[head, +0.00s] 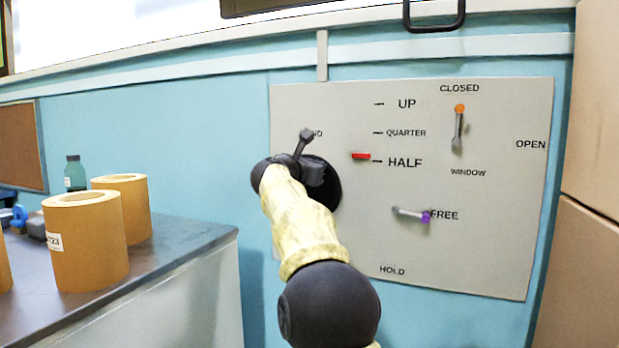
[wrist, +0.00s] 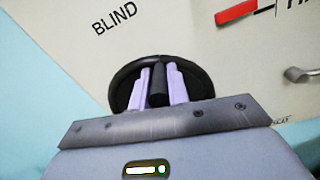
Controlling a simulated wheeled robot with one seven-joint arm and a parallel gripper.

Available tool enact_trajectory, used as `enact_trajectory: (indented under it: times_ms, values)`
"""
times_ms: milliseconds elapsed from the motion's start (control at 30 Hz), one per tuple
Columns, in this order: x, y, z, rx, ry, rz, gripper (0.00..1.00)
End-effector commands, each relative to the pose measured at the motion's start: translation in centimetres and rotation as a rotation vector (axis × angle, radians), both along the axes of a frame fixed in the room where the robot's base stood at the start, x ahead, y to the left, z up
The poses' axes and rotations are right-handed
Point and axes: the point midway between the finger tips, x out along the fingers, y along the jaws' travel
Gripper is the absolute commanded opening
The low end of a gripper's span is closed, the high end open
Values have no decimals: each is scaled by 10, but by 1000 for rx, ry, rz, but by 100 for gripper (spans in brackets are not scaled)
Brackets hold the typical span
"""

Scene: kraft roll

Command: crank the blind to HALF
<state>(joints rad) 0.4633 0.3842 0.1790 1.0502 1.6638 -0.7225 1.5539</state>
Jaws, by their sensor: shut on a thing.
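The grey control panel (head: 455,265) hangs on the blue wall. The blind's crank has a black disc (head: 334,190), mostly hidden in the head view behind my arm. In the wrist view the two pale fingers of my gripper (wrist: 157,78) are closed on the black crank handle (wrist: 158,88), in front of the disc. My gripper (head: 313,172) is at the panel's left side, its fingertips hidden in the head view. The red pointer (head: 361,156) is just above the level of the HALF mark (head: 377,161), well below QUARTER. The red pointer also shows in the wrist view (wrist: 236,12).
Right of the crank are the window lever (head: 458,130), with an orange knob near CLOSED, and a lever with a purple tip (head: 426,216) at FREE. Kraft rolls (head: 85,240) and a teal bottle (head: 75,175) stand on the dark counter (head: 180,262) at left.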

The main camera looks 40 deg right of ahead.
Motion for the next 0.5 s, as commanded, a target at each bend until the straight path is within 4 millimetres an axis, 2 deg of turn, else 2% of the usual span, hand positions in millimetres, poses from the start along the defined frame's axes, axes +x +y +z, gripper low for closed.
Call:
enact_trajectory:
  times_ms: [33,500]
  values:
    - [-3,-3,-10,26,-37,-3,0]
    - [-20,-13,-21,198,-312,-2,0]
